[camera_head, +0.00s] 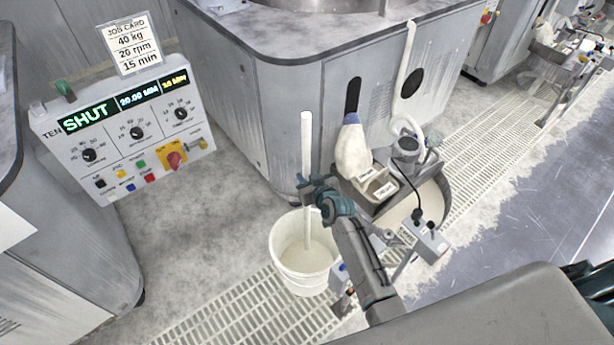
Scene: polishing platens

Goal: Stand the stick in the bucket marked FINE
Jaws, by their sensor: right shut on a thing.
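The stick (306,145) is long, white and upright. My right gripper (314,190) is shut on it around mid-length. Its lower end shows against the inside of a white bucket (303,283), below the gripper; I cannot tell whether it touches the bottom. The bucket stands on the floor grating, and no FINE mark on it is legible from here. My left gripper is not in view.
A grey machine housing (275,110) stands behind the bucket. A control panel (120,130) with a job card (132,45) is at left. A round tub (440,185) with bottles and small labelled boxes (378,187) is right of the gripper. Grating (225,310) lies open at lower left.

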